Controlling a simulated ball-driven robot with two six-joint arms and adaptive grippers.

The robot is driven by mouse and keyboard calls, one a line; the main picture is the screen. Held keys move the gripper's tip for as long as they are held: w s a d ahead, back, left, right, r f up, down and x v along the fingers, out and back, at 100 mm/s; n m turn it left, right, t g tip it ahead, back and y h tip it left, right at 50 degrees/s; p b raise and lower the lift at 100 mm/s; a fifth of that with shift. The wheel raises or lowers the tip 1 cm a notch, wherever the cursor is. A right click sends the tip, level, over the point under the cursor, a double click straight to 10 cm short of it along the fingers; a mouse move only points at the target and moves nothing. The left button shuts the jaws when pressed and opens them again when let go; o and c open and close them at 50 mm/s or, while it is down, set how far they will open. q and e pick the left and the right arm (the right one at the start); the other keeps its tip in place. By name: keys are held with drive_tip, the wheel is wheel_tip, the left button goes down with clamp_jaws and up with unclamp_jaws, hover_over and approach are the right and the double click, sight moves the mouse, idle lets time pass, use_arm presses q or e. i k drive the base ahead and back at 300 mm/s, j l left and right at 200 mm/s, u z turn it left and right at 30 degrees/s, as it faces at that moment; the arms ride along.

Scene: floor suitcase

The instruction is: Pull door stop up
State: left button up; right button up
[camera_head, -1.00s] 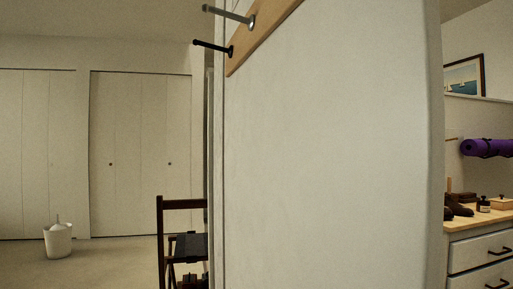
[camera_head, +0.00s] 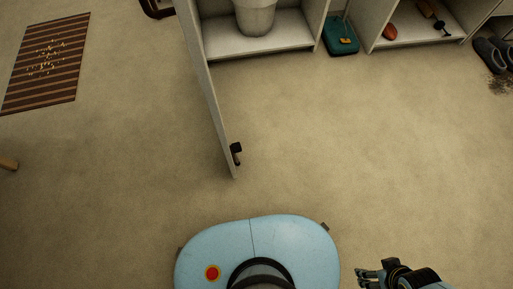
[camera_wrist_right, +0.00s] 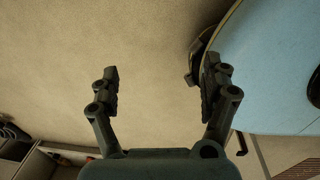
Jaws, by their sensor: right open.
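The door stop (camera_head: 236,153) is a small dark piece low on the free end of an open white door (camera_head: 207,95), close to the carpet, in the head view. Its lower tip points down; whether it touches the floor I cannot tell. My right gripper (camera_head: 362,276) is at the bottom right, well apart from the door stop, to its right and nearer to me. In the right wrist view my right gripper (camera_wrist_right: 162,75) is open and empty over bare carpet. My left gripper is not in view.
My light blue base fills the bottom middle. White shelving (camera_head: 265,48) with a pot (camera_head: 256,14) stands at the back. A teal item (camera_head: 341,37) and dark slippers (camera_head: 492,53) are farther right. A striped mat (camera_head: 47,62) lies far left. The carpet (camera_head: 330,150) right of the door is clear.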

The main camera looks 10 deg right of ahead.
sight(236, 147)
drive_tip(key=l+u, duration=0.25)
drive_tip(key=u, duration=0.15)
drive_tip(key=l+u, duration=0.6)
drive_tip(key=l, duration=0.95)
drive_tip(key=l+u, duration=0.3)
drive_tip(key=l, duration=2.3)
drive_tip(key=k, duration=0.05)
